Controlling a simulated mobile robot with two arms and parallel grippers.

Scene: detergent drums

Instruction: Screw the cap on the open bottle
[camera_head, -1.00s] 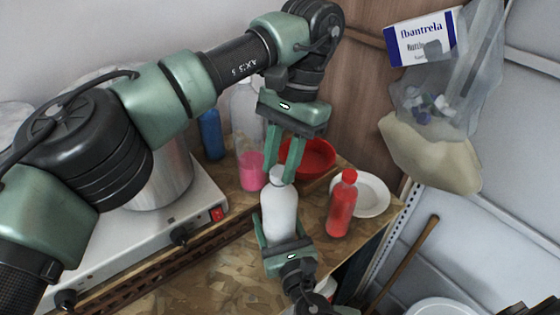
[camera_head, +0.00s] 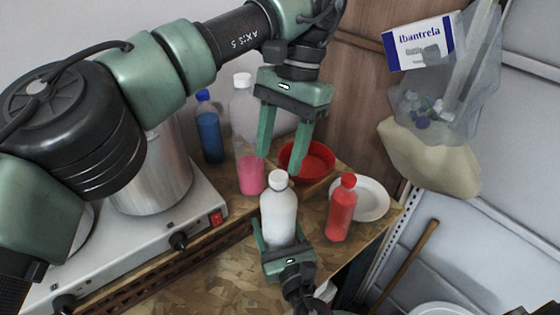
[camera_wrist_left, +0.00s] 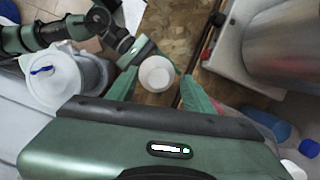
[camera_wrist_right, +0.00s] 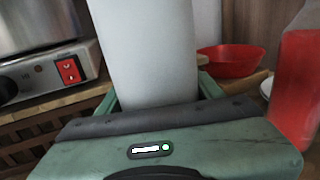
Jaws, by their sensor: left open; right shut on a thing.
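A white bottle (camera_head: 279,212) stands upright near the front of the wooden counter, with a white cap (camera_head: 278,179) on its neck. My right gripper (camera_head: 279,240) is shut around its lower body; the bottle fills the right wrist view (camera_wrist_right: 150,50) between the fingers. My left gripper (camera_head: 283,158) is open and empty, pointing down just above the cap. In the left wrist view the round white cap top (camera_wrist_left: 156,73) lies between the spread fingertips, apart from them. The thread under the cap is hidden.
A red bottle (camera_head: 341,210) and white plate (camera_head: 371,199) stand right of the white bottle. A red bowl (camera_head: 309,163), pink-filled bottle (camera_head: 250,174) and blue bottle (camera_head: 209,134) are behind. A hotplate (camera_head: 150,235) with a metal pot (camera_head: 160,175) is left.

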